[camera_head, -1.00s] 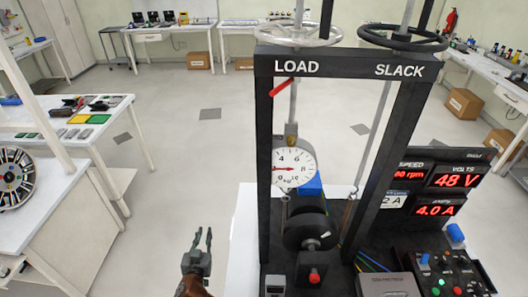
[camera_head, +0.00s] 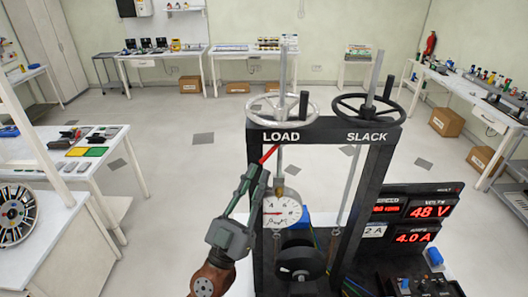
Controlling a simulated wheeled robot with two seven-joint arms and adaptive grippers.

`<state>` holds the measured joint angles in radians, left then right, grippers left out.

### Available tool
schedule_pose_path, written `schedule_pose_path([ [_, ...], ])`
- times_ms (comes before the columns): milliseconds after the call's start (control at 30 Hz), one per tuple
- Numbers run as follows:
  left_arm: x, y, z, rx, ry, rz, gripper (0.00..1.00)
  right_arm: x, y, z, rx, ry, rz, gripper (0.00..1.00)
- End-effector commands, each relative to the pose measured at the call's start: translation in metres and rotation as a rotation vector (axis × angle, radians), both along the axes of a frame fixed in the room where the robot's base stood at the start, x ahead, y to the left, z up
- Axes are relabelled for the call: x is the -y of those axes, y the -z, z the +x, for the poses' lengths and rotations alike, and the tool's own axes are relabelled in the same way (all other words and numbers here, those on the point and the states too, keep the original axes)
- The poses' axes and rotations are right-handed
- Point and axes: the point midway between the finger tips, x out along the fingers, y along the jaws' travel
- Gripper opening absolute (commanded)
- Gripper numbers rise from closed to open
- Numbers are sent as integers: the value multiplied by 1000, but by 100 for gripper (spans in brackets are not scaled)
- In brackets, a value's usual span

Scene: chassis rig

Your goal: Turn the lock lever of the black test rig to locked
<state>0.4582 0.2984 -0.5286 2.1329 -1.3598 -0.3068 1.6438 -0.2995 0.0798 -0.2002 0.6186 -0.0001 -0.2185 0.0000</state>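The black test rig (camera_head: 255,220) stands at centre right, with LOAD and SLACK on its top beam. A short red lever (camera_head: 269,154) slants just below the beam under LOAD, its lower left end nearest my gripper. I take it for the lock lever; no locked mark is readable. My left gripper (camera_head: 258,173) comes up from below at the rig's left post, two dark fingers with a gap between them. The tips are at the lever's lower end; I cannot tell whether they touch it. My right gripper is not in view.
Two handwheels (camera_head: 368,107) sit on top of the rig. A round dial (camera_head: 282,211) hangs inside the frame, close to my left fingers. Red number displays (camera_head: 428,210) and a control box (camera_head: 425,285) stand to the right.

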Motion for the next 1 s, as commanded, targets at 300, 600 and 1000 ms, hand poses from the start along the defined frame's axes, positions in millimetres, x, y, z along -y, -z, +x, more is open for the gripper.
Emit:
schedule_pose_path([
  [300,16,-33,26,0,-3,2,16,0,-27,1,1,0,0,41],
  [600,18,-34,29,-1,-3,-1,16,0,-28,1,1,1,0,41],
  [1000,18,-34,29,-1,-3,-1,0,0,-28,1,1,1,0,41],
])
